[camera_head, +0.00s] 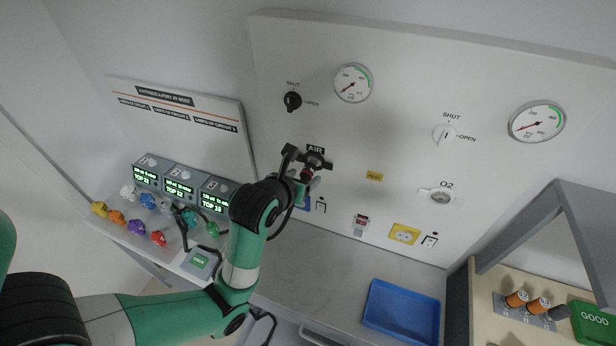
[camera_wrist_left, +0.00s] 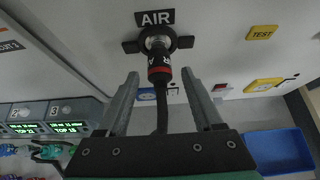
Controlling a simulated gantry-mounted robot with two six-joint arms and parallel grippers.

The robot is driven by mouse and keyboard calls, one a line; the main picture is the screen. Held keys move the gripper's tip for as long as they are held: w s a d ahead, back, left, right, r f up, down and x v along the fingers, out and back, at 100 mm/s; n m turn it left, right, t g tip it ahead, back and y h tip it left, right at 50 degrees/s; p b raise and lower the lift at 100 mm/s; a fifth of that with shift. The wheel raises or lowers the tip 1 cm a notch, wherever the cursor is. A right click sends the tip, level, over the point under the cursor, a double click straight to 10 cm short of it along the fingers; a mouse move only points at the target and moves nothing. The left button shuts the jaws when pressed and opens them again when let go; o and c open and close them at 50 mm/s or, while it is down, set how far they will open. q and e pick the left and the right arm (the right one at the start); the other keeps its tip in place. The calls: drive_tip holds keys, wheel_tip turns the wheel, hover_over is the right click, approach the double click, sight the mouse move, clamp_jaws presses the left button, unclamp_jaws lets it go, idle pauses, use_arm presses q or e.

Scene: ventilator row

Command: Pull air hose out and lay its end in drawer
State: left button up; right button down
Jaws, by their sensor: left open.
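The air hose's black plug with a red band (camera_wrist_left: 159,68) sits in the wall outlet under the AIR label (camera_wrist_left: 155,18). Its black hose (camera_wrist_left: 162,108) hangs down from it. In the head view the AIR outlet (camera_head: 316,161) is partly covered by my left gripper (camera_head: 303,180). In the left wrist view my left gripper (camera_wrist_left: 160,76) is open, with one finger on each side of the plug and visible gaps between. A grey handle (camera_head: 325,334) shows at the counter's front edge, perhaps of a drawer; no drawer interior is visible. My right gripper is out of view.
A blue tray (camera_head: 372,312) lies on the grey counter (camera_head: 330,280) to the right. The O2 outlet (camera_head: 440,197), gauges and knobs are on the wall panel. Numbered display units (camera_head: 180,180) and coloured connectors stand left. A grey-framed shelf (camera_head: 530,235) stands right.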

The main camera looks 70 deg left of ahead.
use_arm(q)
drive_tip(key=shift+w+a+f, duration=0.35)
drive_tip(key=shift+w, duration=0.05)
clamp_jaws()
idle(0.4)
idle(1.1)
